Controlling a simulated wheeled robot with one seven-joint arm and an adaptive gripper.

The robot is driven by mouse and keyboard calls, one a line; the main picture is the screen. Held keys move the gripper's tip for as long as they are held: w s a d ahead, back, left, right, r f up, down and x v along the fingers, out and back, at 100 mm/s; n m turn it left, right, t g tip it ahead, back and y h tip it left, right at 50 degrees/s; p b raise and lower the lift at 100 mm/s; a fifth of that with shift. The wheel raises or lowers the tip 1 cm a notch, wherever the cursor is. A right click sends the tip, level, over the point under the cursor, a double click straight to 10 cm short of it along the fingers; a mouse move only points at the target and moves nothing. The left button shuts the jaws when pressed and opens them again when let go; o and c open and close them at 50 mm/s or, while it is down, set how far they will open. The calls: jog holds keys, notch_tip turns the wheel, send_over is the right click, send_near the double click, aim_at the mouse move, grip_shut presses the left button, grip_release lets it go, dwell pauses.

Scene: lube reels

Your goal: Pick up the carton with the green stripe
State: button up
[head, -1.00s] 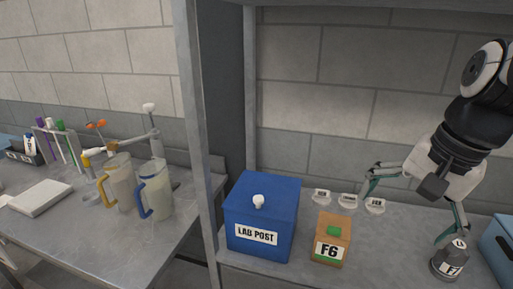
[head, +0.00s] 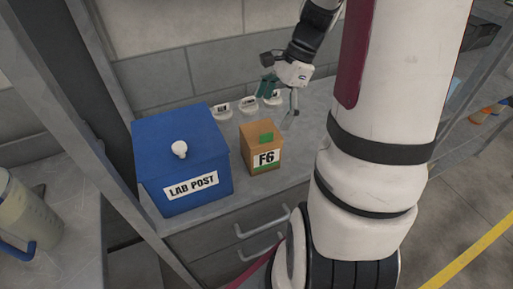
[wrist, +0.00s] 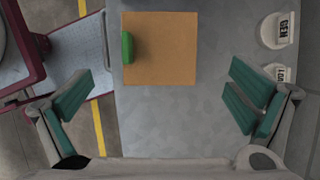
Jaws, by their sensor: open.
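The carton (head: 262,158) is a small brown box marked F6, with a green stripe low on its front and a green patch on top. It stands upright on the grey shelf, right of the blue box. The wrist view shows its top from above (wrist: 165,50), at the upper middle. My gripper (head: 279,101) is open and empty, above and behind the carton in the head view. In the wrist view its green-padded fingers (wrist: 160,98) are spread wide, with the carton ahead of the gap, apart from both fingers.
The blue LAB POST box (head: 182,160) stands close on the carton's left. Small white labelled pieces (head: 248,104) lie behind the carton; some show at the right of the wrist view (wrist: 279,30). A shelf post (head: 110,130) rises at left. My arm hides the shelf's right part.

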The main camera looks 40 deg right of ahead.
aim_at(262, 132)
jog(key=x, duration=0.8)
jog(key=shift+a+f, duration=0.1)
jog(key=shift+f, duration=0.1)
jog(key=c, duration=1.6)
jog(key=shift+r, duration=0.1)
